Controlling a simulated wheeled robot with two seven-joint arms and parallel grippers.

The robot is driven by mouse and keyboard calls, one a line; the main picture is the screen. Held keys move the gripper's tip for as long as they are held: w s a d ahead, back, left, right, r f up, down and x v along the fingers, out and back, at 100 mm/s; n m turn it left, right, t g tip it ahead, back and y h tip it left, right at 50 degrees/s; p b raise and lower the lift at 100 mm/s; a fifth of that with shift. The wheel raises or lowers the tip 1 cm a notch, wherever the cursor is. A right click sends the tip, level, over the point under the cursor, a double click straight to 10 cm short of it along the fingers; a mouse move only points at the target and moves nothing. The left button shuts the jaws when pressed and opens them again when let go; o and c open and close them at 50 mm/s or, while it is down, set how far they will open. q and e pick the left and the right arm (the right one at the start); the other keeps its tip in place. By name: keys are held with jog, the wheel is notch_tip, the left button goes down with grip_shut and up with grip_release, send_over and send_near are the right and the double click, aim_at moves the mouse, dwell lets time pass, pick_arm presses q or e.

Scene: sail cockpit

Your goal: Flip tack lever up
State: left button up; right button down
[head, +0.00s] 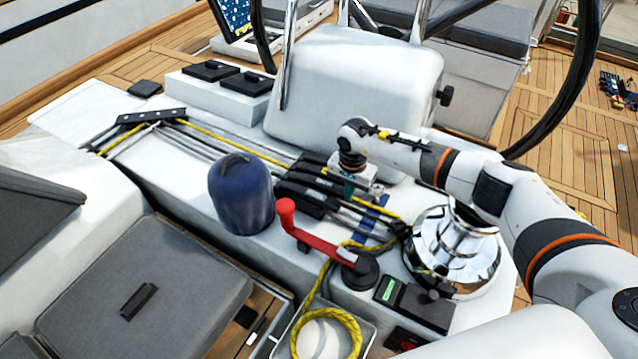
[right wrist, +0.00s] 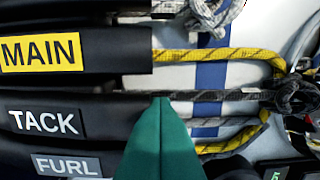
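The tack lever (right wrist: 95,122) is a black bar with a white-lettered TACK label in the right wrist view. It lies between the MAIN lever (right wrist: 105,50) and the FURL lever (right wrist: 100,162), and looks level with them. In the head view the black clutch bank (head: 298,192) sits right of the blue winch cover, its labels too small to read. My right gripper (head: 350,188) reaches down at the bank's right end. Its teal fingers (right wrist: 161,110) are together, with nothing seen between them, by the tack lever's rope-side end. I cannot tell whether they touch it. My left gripper is out of view.
A blue covered winch (head: 240,195) stands left of the bank. A red-handled crank (head: 318,238) and a chrome winch (head: 452,250) stand nearer and right. Yellow and grey ropes (right wrist: 215,55) run out from the clutches. The white console (head: 355,85) rises behind.

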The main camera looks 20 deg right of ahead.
jog(key=shift+w+a+r, duration=0.15)
jog(key=shift+a+r, duration=0.05)
jog(key=shift+r, duration=0.4)
jog(key=shift+w, duration=0.1)
